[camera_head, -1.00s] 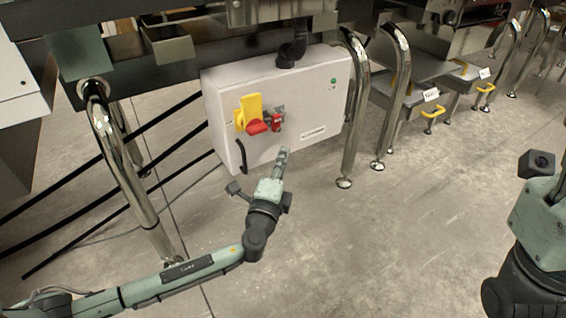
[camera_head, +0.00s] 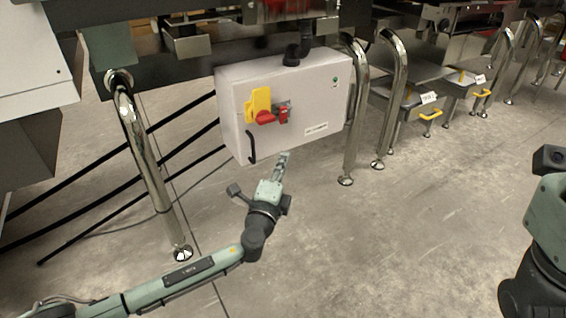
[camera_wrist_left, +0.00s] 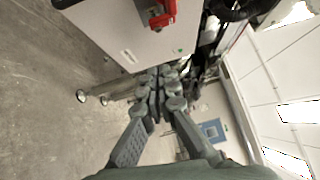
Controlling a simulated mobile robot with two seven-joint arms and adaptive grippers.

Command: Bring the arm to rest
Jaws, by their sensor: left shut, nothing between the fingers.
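My left gripper (camera_head: 284,158) is shut and empty, its fingers pointing up the picture just below the lower edge of the grey control box (camera_head: 300,85). A strip of floor seems to show between them, but I cannot tell the exact gap. In the left wrist view the gripper's fingers (camera_wrist_left: 160,80) are together with nothing between them, and the box (camera_wrist_left: 110,28) is above them. The box carries a red rotary handle on a yellow plate (camera_head: 260,103) and a red padlock-like piece (camera_head: 283,115). My right arm shows only partly at the right edge; its fingers are out of frame.
Shiny bent metal legs (camera_head: 145,150) stand left of the box, and others (camera_head: 356,110) stand close on its right. Dark rails (camera_head: 110,185) run low at the left. Grey platforms with yellow handles (camera_head: 430,114) are at the back right. The floor (camera_head: 400,240) at centre right is open.

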